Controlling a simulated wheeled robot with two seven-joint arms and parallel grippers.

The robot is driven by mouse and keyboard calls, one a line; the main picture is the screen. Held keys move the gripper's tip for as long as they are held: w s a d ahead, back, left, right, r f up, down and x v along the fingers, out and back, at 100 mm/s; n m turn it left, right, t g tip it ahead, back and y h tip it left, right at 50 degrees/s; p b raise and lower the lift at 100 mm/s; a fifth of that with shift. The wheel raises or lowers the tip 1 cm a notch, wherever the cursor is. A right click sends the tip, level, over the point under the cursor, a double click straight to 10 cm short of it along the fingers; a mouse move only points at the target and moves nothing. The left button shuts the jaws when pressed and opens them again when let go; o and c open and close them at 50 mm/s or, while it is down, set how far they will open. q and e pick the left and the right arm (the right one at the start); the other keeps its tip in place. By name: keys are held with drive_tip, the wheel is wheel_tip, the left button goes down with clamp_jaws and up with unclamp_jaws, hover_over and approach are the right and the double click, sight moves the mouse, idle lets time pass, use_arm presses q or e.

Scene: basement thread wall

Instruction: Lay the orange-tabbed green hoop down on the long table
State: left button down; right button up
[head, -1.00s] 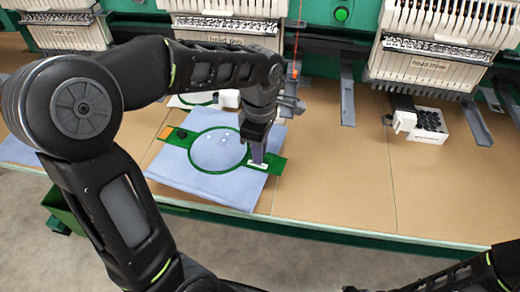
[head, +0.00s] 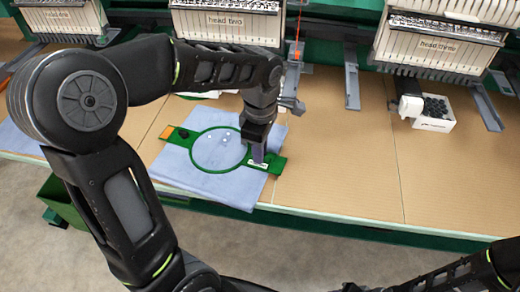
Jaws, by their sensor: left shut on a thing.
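The green hoop (head: 194,157) with an orange tab (head: 166,133) at its left end lies flat over a light blue cloth (head: 215,188) near the front edge of the long table (head: 345,180). My left gripper (head: 258,156) points down at the hoop's right-hand bar, beside a white label, and is shut on that bar. The fingertips are partly hidden by the gripper body. A dark arm part at the lower right is mine; my right gripper does not show.
Embroidery heads stand along the back, including head two (head: 225,22) and head three (head: 440,40). A white box with black round pieces (head: 434,113) sits at the right. Grey metal arms (head: 351,80) reach over the table. The table's middle right is clear. A green bin (head: 65,200) stands below at left.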

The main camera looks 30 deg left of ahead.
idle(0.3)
use_arm(q)
drive_tip(key=c, duration=1.4)
unclamp_jaws()
drive_tip(key=shift+o, duration=0.2)
wheel_tip(320, 180, up, 8)
drive_tip(key=shift+f, duration=0.1)
